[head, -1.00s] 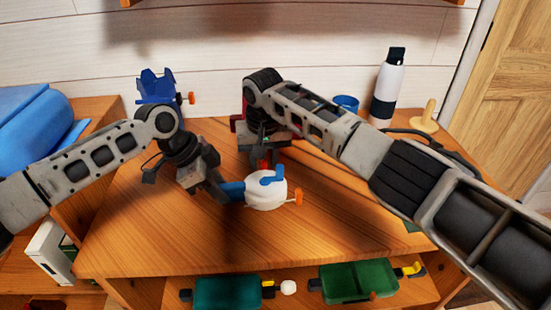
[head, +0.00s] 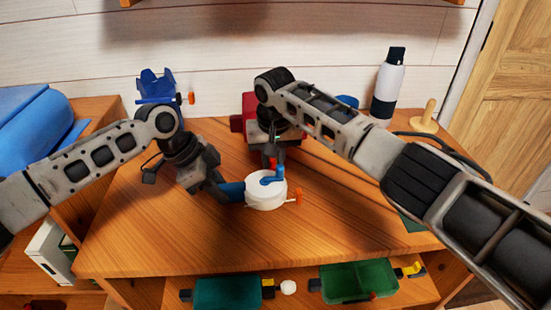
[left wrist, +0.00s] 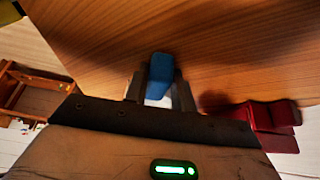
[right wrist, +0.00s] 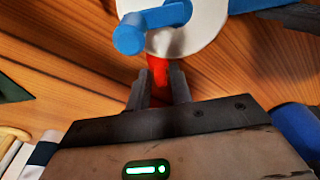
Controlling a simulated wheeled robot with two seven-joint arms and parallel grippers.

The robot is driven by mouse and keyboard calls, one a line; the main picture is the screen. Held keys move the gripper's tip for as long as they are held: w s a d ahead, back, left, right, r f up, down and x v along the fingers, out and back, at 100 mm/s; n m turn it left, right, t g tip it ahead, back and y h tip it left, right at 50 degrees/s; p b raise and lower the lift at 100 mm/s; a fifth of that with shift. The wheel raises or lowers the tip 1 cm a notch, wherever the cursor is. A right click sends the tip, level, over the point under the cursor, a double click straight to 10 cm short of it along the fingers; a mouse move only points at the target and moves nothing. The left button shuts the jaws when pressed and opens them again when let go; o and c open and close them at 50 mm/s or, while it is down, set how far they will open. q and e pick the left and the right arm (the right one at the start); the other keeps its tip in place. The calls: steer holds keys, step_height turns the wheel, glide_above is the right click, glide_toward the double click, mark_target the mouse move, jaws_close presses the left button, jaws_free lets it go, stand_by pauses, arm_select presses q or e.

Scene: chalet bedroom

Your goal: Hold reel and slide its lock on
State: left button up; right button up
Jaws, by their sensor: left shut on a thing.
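The reel (head: 266,194) is a white drum with a blue crank (head: 272,180), an orange knob (head: 298,196) and a blue handle (head: 232,190). My left gripper (head: 221,190) is shut on the handle, holding the drum out over the desk. The handle (left wrist: 161,72) stands between the fingers in the left wrist view. My right gripper (head: 274,155) is behind the drum, its fingers closed about a red piece (right wrist: 158,72), seemingly the lock. In the right wrist view the red piece reaches the drum's rim (right wrist: 190,38); whether it touches is unclear.
A blue holder (head: 155,86) stands at the back left. A black-and-white bottle (head: 388,85) and a wooden peg stand (head: 426,118) are at the back right. Green bins (head: 228,292) sit on the shelf below. The desk's front (head: 180,240) is clear.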

steer(key=shift+o, duration=0.7)
steer(key=shift+r, duration=0.1)
arm_select(q)
steer(key=o, duration=1)
arm_select(e)
steer(key=r, duration=0.3)
steer(key=s+r, duration=0.1)
steer(key=r, duration=0.1)
steer(key=shift+r, duration=0.35)
